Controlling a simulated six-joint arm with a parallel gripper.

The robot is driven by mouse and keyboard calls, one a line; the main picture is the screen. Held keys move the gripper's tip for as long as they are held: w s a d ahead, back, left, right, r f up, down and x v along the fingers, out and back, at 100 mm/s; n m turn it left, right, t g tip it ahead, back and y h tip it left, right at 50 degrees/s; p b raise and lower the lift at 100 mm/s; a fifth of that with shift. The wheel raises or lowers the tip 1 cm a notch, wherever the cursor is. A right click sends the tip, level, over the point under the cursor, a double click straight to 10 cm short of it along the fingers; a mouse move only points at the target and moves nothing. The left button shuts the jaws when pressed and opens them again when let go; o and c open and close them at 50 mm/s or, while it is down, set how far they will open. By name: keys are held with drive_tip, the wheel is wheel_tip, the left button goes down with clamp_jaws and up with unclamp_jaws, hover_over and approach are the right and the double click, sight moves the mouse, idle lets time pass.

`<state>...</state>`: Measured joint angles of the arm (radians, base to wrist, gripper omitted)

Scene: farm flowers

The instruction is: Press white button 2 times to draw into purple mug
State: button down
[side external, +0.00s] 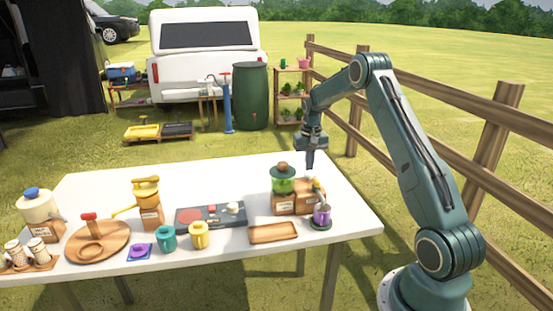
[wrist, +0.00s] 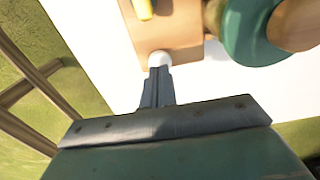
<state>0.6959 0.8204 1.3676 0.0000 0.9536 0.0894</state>
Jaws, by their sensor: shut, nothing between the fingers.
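The purple mug (side external: 322,215) stands upright on a dark green round coaster, in front of the right end of a wooden dispenser (side external: 295,202). The dispenser carries a green jar (side external: 283,183) with a wooden lid. In the wrist view, the white button (wrist: 159,60) sits at the edge of the dispenser's wooden body (wrist: 165,28). My gripper (side external: 310,168) is shut and empty, pointing down at the dispenser's back right. In the wrist view its fingertips (wrist: 158,72) line up with the button and overlap its edge; I cannot tell whether they touch it. The mug's inside is not clear.
A wooden tray (side external: 273,233) lies in front of the dispenser. A dark panel with knobs (side external: 211,215), a teal mug (side external: 166,238) and a yellow mug (side external: 199,236) stand to the left. The white table (side external: 228,174) is clear at the back.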

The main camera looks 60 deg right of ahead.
drive_tip(key=shift+f, duration=1.25)
idle(0.3)
drive_tip(key=shift+r, duration=1.25)
drive_tip(key=shift+r, duration=0.15)
idle(2.2)
drive_tip(key=shift+r, duration=2.85)
